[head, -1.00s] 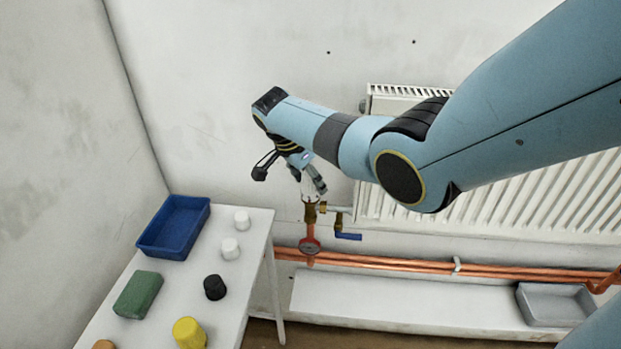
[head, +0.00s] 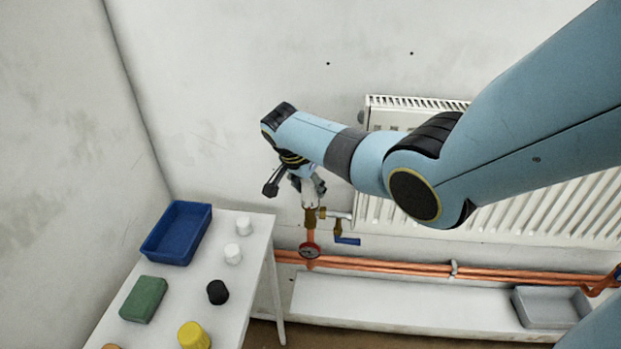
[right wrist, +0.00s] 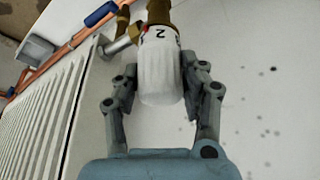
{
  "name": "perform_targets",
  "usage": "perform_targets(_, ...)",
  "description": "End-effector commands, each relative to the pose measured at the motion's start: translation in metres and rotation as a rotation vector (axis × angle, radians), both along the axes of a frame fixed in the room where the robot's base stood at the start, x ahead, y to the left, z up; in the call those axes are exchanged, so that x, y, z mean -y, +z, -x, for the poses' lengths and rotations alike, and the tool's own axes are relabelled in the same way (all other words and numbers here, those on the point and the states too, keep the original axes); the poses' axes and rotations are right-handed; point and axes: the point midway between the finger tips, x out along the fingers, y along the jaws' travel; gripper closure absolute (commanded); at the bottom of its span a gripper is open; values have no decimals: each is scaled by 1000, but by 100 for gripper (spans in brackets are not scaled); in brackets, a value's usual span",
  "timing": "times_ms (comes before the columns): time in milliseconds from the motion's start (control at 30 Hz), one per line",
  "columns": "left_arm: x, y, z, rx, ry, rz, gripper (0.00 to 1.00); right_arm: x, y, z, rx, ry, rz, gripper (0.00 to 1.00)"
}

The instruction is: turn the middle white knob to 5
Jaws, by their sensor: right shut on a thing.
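The white knob (right wrist: 160,75) sits on a brass valve (right wrist: 158,12) in the right wrist view. A black figure 2 shows on its collar, close to a small red mark. My right gripper (right wrist: 158,80) is shut on the knob, with one finger on each side of it. In the head view the same knob (head: 309,198) is partly hidden by my right gripper (head: 307,186), above the brass fitting beside the radiator. My left gripper is not in view.
A radiator (head: 490,205) stands right of the valve. A white table (head: 255,255) at left holds a blue tray (head: 178,260), a green block (head: 144,299) and several caps.

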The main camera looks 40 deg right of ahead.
Motion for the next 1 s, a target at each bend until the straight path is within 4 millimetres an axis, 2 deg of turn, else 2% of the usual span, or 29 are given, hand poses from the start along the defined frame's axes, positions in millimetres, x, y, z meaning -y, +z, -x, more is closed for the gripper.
perform_targets(100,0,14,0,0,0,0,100,0,4,1,-1,107,0,90)
perform_targets(500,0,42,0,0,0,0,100,1,3,1,-1,487,0,90)
perform_targets(1000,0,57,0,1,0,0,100,1,1,0,2,959,1,90)
